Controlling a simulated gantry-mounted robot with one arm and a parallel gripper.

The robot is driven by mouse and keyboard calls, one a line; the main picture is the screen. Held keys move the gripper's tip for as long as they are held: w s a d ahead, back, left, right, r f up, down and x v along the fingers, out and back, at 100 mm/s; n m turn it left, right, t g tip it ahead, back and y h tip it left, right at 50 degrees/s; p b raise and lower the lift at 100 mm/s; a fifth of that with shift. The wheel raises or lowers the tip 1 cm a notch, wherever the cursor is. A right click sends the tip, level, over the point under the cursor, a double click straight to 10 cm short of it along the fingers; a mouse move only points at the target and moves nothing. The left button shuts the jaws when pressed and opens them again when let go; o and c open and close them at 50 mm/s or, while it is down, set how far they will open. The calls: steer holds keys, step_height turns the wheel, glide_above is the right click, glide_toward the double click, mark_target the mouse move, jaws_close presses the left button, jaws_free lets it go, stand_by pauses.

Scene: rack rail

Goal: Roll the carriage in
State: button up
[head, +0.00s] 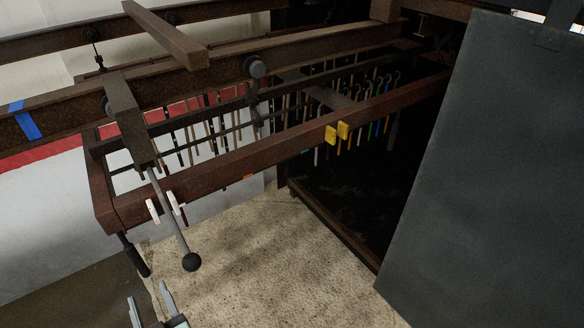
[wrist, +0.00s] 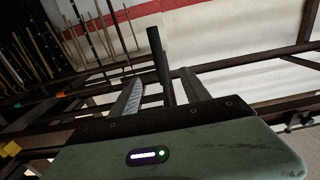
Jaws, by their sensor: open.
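The carriage is a rusty brown frame (head: 230,165) that runs from the left into a dark opening at the upper right. Several thin rods hang from hooks along it. A black bar handle (head: 134,256) hangs below its near left corner. A grey lever with a black ball knob (head: 191,262) slopes down beside that corner. My gripper (head: 151,304) is open at the bottom edge of the head view, below the handle and knob. In the wrist view a black bar (wrist: 159,62) shows between my two open fingers; whether it is within their reach I cannot tell.
A large dark panel (head: 480,170) stands at the right beside the dark opening. Yellow blocks (head: 337,133) sit on the front rail. A rusty beam (head: 165,35) juts out above the carriage. The speckled floor (head: 270,260) below is clear.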

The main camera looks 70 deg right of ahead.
mark_target(137, 264)
steer(key=x, duration=0.9)
steer(key=shift+w+d+r, duration=0.15)
steer(key=shift+w+d, duration=0.05)
steer(key=shift+d, duration=0.05)
steer(key=shift+w+d, duration=0.2)
steer(key=shift+w, duration=0.35)
steer(key=shift+x, duration=0.85)
jaws_close()
